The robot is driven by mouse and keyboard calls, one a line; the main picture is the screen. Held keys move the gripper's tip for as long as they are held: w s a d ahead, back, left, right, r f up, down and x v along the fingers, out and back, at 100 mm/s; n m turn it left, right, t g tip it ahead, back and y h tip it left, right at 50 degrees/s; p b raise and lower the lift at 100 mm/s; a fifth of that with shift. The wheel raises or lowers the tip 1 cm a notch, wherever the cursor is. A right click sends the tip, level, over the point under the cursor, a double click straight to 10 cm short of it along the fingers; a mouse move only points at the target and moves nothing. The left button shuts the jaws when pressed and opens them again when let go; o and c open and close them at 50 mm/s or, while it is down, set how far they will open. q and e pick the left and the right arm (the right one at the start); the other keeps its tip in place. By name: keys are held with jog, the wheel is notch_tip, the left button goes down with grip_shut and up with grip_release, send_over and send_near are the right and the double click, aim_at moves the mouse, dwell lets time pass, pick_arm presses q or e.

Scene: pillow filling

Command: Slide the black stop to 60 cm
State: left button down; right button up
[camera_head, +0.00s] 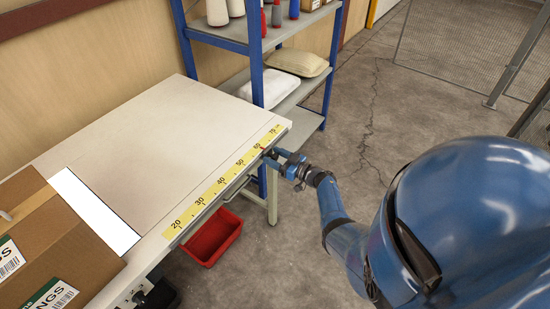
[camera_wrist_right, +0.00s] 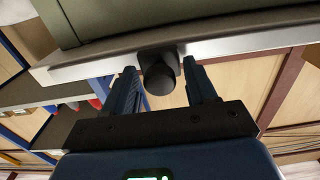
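The yellow ruler tape (camera_head: 211,194) runs along the table's front edge, with marks from 20 to 70. The black stop (camera_wrist_right: 159,74) shows in the right wrist view as a round dark knob on the metal rail (camera_wrist_right: 230,42). In the head view the stop is mostly hidden by my right gripper (camera_head: 270,156), close to the 60 mark; its exact reading is too small to tell. The right gripper also shows in the wrist view (camera_wrist_right: 160,85). Its fingers stand on either side of the knob, with visible gaps. My left gripper is out of view.
A cardboard box (camera_head: 55,245) stands at the left of the table (camera_head: 150,125). A white sheet (camera_head: 95,212) lies beside it. A red bin (camera_head: 213,237) is on the floor below the edge. A blue shelf unit (camera_head: 257,70) with pillows stands behind.

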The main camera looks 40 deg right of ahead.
jog(key=shift+s+d, duration=0.2)
jog(key=shift+s, duration=0.3)
jog(key=p+v, duration=0.1)
jog(key=v, duration=0.8)
jog(key=shift+s, duration=0.35)
jog(key=shift+w, duration=0.1)
